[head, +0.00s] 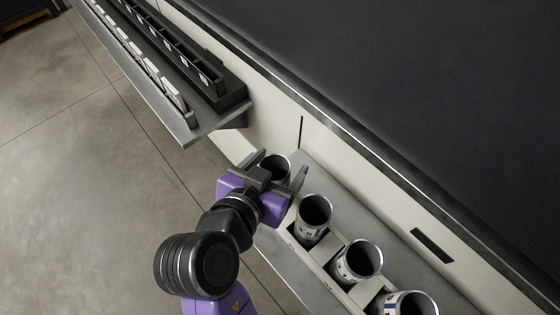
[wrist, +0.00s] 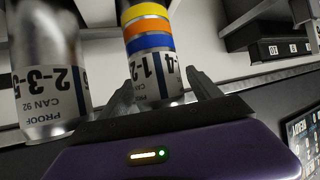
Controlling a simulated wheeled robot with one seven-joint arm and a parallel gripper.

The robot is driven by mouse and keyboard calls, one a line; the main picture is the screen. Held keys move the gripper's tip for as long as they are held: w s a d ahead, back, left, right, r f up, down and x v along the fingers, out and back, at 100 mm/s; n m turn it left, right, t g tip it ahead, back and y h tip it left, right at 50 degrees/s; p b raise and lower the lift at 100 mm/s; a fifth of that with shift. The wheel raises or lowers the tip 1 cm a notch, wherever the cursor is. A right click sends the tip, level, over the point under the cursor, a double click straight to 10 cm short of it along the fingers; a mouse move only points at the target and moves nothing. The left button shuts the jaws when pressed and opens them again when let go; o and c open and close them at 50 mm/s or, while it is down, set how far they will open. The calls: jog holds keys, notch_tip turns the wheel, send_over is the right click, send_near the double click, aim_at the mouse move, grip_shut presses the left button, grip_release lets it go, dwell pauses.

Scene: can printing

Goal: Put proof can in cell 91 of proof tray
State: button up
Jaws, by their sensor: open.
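A metal can with yellow, orange and blue bands (wrist: 150,35) stands between the two fingers of my gripper (wrist: 162,80) in the wrist view. Its white label is partly hidden, and I cannot read its can number. In the head view my open gripper (head: 281,162) straddles the rim of this end can (head: 276,167). I cannot tell whether the fingers touch it. A neighbouring can marked PROOF CAN 92 (wrist: 45,75) is beside it in the wrist view. A dark, divided tray (head: 213,82), apparently the proof tray, sits on the shelf at upper left; its cell numbers are too small to read.
More open-topped cans (head: 313,213) (head: 358,258) (head: 412,304) stand in a row in a pale rack toward lower right. A grey shelf (head: 190,135) juts out at upper left. A lit screen (wrist: 304,138) shows at right in the wrist view.

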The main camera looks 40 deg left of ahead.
jog(key=v, duration=1.1)
jog(key=shift+b, duration=0.3)
jog(key=shift+s, duration=0.2)
